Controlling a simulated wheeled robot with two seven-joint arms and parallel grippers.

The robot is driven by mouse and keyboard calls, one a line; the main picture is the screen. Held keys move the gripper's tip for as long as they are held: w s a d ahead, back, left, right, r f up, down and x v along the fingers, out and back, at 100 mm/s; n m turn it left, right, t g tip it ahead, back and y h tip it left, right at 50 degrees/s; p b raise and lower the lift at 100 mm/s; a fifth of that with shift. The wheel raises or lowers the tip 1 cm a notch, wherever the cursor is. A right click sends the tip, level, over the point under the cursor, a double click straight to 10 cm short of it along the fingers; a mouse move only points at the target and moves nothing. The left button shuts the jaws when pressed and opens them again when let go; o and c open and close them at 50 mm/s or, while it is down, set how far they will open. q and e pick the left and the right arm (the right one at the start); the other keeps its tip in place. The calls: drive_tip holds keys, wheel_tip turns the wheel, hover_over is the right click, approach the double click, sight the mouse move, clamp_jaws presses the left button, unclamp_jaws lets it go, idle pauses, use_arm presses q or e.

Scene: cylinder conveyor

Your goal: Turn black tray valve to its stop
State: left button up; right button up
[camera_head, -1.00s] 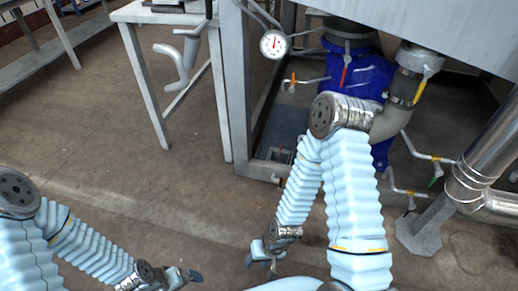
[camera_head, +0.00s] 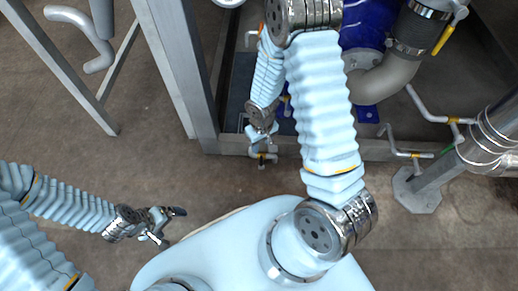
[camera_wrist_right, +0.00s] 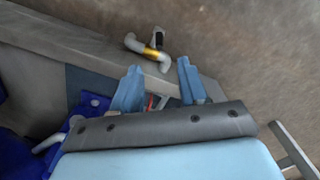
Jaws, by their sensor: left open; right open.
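The tray valve is a grey bent pipe (camera_wrist_right: 143,47) with a yellow band and a short black handle (camera_wrist_right: 158,38), on the outer side of the frame's bottom rail. In the head view the valve (camera_head: 263,156) is small and partly hidden by my right gripper (camera_head: 262,136). My right gripper (camera_wrist_right: 158,82) is open and empty. In the wrist view its two blue fingers point toward the valve, which appears just beyond the fingertips, apart from them. My left gripper (camera_head: 168,222) is open and empty over the floor at the left.
The grey frame's bottom rail (camera_head: 230,145) runs beside the valve, with the dark tray (camera_head: 238,97) behind it. A blue vessel (camera_head: 368,30), a thick grey pipe (camera_head: 385,85) and steel pipes (camera_head: 490,140) stand to the right. The floor in front of the left post is clear.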

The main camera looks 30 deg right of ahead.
sight(261, 162)
drive_tip(key=shift+w+d+f, duration=0.1)
drive_tip(key=shift+f, duration=0.2)
wheel_tip(261, 162, down, 13)
drive_tip(key=b, duration=0.2)
drive_tip(key=shift+b, duration=0.4)
drive_tip(key=shift+c, duration=0.2)
clamp_jaws()
